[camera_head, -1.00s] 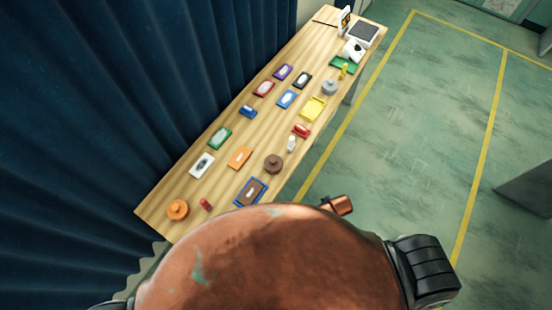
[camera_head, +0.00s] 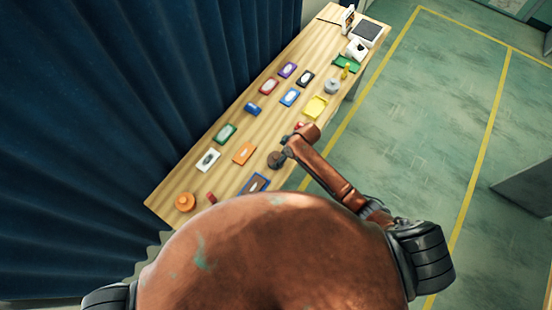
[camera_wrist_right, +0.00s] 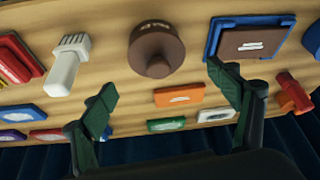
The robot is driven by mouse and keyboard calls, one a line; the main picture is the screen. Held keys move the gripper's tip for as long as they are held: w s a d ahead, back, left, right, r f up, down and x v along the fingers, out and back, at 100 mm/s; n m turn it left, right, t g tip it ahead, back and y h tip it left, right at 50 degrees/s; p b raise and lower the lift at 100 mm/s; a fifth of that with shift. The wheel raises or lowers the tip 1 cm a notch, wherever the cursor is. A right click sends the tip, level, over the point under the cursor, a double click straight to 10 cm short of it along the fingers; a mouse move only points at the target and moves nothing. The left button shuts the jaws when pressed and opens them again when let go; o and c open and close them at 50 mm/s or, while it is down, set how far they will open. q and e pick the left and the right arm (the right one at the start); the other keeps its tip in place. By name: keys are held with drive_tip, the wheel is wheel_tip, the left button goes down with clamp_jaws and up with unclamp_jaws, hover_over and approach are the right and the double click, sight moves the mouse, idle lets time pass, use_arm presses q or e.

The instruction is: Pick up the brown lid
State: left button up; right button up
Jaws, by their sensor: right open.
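The brown lid (camera_head: 274,161) is round with a knob and lies on the wooden table, partly covered by my right arm in the head view. In the right wrist view the brown lid (camera_wrist_right: 150,42) shows whole, with its knob toward the camera and small text on it. My right gripper (camera_wrist_right: 160,79) is open and empty, its two green fingers spread to either side below the lid in that picture, apart from it. In the head view the right gripper (camera_head: 288,152) is above the table beside the lid. My left gripper is not in view.
An orange block (camera_wrist_right: 179,95) is close by. An orange round lid (camera_head: 185,202) stands at the near table end. Open floor lies right of the table.

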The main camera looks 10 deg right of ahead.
sight(276, 157)
drive_tip(key=shift+p+x, duration=0.35)
drive_tip(key=shift+x, duration=1.95)
drive_tip(key=shift+d, duration=0.1)
drive_tip(key=shift+c, duration=0.2)
drive_tip(key=c, duration=1.2)
drive_tip(key=shift+r, duration=0.1)
